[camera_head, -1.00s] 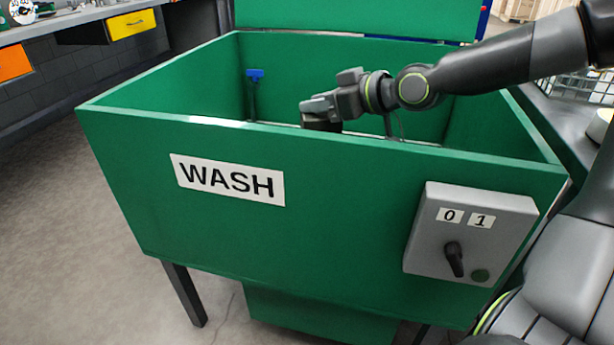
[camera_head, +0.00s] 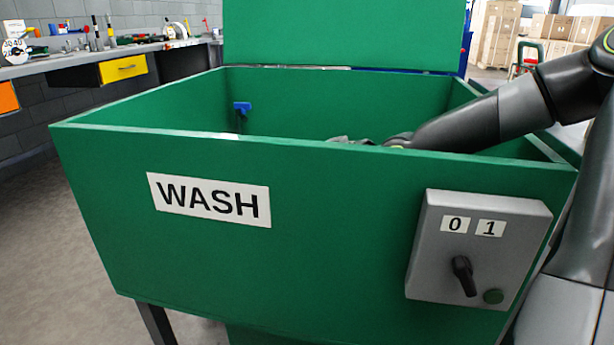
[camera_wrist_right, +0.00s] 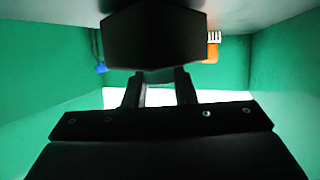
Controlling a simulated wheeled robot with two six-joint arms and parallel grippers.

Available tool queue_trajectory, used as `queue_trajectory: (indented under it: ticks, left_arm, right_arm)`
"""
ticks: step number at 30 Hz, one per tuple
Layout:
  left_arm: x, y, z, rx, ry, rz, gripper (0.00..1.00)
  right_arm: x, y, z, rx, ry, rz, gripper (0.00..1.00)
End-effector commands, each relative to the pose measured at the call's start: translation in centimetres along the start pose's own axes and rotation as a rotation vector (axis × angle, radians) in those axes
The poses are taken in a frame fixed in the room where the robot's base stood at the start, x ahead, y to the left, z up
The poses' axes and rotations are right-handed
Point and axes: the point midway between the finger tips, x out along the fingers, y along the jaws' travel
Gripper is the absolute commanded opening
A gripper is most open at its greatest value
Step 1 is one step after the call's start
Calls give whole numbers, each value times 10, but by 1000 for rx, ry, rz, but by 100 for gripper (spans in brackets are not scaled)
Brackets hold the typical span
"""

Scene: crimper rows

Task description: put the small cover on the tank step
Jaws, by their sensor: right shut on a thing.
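The green tank (camera_head: 230,235), marked WASH, stands in front of me in the head view. My right arm reaches over its rim, and the front wall hides my right gripper there. In the right wrist view my right gripper (camera_wrist_right: 158,88) is shut on a dark, angular block (camera_wrist_right: 155,36), which I take to be the small cover. It is inside the tank, between the green walls. A bright white strip (camera_wrist_right: 225,97) shows behind the fingers; I cannot tell whether it is the tank step. My left gripper is not in view.
A blue piece (camera_head: 242,107) is at the tank's inner left wall. An orange brush-like thing with white bristles (camera_wrist_right: 213,45) shows in the wrist view. A grey switch box (camera_head: 475,250) sticks out from the tank's front. A raised green panel (camera_head: 345,35) stands behind.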

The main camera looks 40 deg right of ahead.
Motion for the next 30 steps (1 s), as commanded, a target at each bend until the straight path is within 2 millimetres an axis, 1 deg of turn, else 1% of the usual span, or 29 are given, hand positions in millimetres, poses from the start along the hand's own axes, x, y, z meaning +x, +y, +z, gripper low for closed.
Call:
queue_trajectory:
  ticks: [10, 14, 15, 19, 30]
  left_arm:
    - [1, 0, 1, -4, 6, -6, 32]
    - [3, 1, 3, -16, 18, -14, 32]
    - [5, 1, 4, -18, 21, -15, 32]
    - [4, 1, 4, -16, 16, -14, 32]
    - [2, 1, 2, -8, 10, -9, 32]
  right_arm:
    - [1, 0, 1, -1, 2, 1, 0]
    - [2, 0, 4, -1, 2, 1, 0]
    - [2, 0, 4, 0, 0, 0, 29]
    - [2, 0, 4, 0, 0, 0, 46]
    - [1, 0, 2, 0, 0, 0, 46]
